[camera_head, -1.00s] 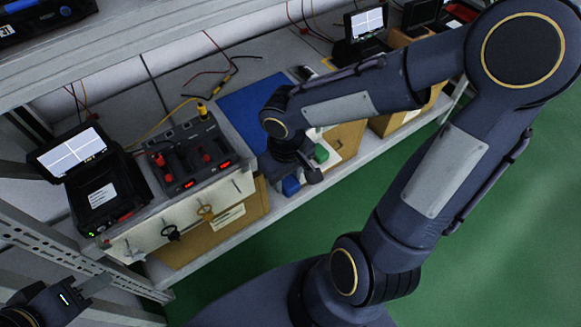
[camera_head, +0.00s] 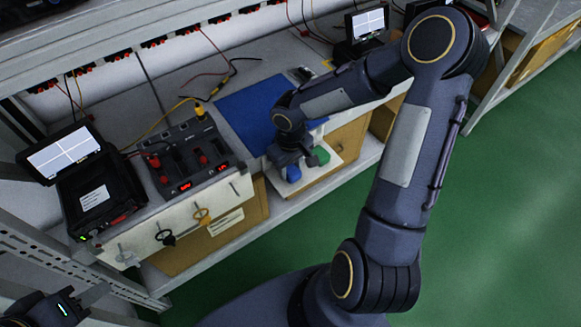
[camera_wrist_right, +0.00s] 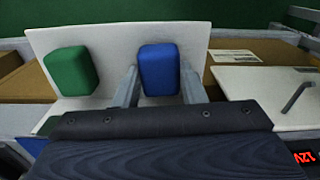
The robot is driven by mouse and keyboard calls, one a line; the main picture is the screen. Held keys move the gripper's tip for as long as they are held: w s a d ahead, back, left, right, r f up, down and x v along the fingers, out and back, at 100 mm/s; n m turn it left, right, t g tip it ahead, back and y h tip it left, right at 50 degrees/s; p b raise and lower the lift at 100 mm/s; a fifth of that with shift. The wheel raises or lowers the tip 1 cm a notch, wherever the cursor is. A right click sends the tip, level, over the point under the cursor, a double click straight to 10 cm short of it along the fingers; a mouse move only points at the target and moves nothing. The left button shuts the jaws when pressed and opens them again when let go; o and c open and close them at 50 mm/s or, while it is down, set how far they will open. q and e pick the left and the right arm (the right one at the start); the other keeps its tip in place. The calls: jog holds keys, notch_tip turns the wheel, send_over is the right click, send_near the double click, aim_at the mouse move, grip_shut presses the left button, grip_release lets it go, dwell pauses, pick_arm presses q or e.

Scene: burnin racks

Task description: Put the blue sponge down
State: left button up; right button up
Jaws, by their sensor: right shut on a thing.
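The blue sponge (camera_wrist_right: 158,70) sits between the two fingers of my right gripper (camera_wrist_right: 160,86) in the right wrist view, and the gripper is shut on it. In the head view the blue sponge (camera_head: 293,173) shows just below my right gripper (camera_head: 288,160), over or on the white panel (camera_head: 318,174). I cannot tell whether it touches the panel. A green sponge (camera_wrist_right: 71,71) lies on the white panel (camera_wrist_right: 112,40) beside it, apart from the blue one. My left gripper (camera_head: 98,295) is at the lower left corner, partly cut off; its opening is unclear.
A blue mat (camera_head: 245,115) lies on the bench behind my right gripper. A power unit with red knobs (camera_head: 187,158) and a black case with a screen (camera_head: 85,180) stand to the left. Cardboard boxes (camera_head: 205,240) sit below. Green floor is open at right.

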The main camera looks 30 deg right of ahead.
jog(key=o, duration=0.4)
jog(key=shift+f, duration=0.15)
jog(key=o, duration=0.5)
